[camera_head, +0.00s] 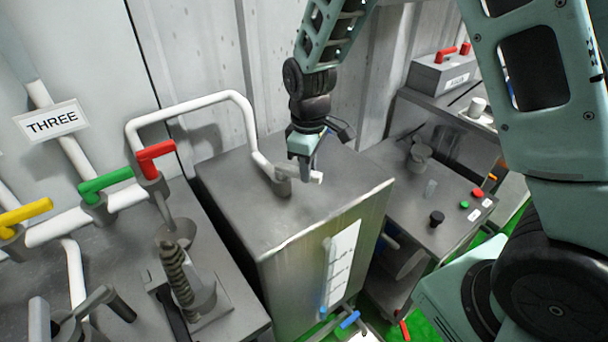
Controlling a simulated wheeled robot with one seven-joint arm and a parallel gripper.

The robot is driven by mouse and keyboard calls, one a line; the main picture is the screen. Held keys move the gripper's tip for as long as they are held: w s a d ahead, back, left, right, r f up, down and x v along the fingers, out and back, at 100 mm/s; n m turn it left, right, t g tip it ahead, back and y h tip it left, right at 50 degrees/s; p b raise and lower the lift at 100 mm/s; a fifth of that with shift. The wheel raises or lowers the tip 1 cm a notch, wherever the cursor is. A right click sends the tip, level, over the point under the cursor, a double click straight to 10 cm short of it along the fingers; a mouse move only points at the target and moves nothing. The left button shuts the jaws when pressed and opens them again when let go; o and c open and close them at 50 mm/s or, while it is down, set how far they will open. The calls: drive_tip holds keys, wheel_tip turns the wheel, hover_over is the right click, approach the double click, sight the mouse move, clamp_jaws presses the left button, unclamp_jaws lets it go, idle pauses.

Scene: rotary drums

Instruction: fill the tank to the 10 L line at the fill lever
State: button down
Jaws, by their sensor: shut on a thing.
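The tank (240,205) is a grey metal box in the middle of the head view. A white pipe (190,103) runs to its top and ends at a small valve with the fill lever (315,178), which has a pale handle. My gripper (303,168) is above the tank top, shut on the fill lever; its fingers hide part of the handle. A white scale plate (342,265) with markings too small to read is on the tank's front. Beside it is a thin sight tube (325,275), bluish near its bottom. I cannot tell the exact level.
A bench at left carries yellow (25,211), green (105,180) and red (155,151) valve handles under a THREE sign (51,122). A blue handle (350,319) is low at the tank's front. A bench with buttons (437,218) stands at right.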

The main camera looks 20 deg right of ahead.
drive_tip(key=w+n, duration=0.1)
drive_tip(key=d+n, duration=0.1)
drive_tip(key=n, duration=0.1)
drive_tip(key=shift+w+d+r, duration=0.1)
drive_tip(key=shift+w+d, duration=0.1)
drive_tip(key=shift+w, duration=0.2)
drive_tip(key=shift+w+d+n+p, duration=0.15)
drive_tip(key=shift+w+n+p, duration=0.2)
drive_tip(key=shift+n, duration=0.5)
drive_tip(key=shift+w+d+n+p, duration=0.1)
drive_tip(key=shift+w+n, duration=0.3)
drive_tip(key=shift+n, duration=0.45)
drive_tip(key=c, duration=1.3)
unclamp_jaws()
wheel_tip(320, 180, up, 17)
drive_tip(key=shift+r+b, duration=0.15)
drive_tip(key=shift+b, duration=0.95)
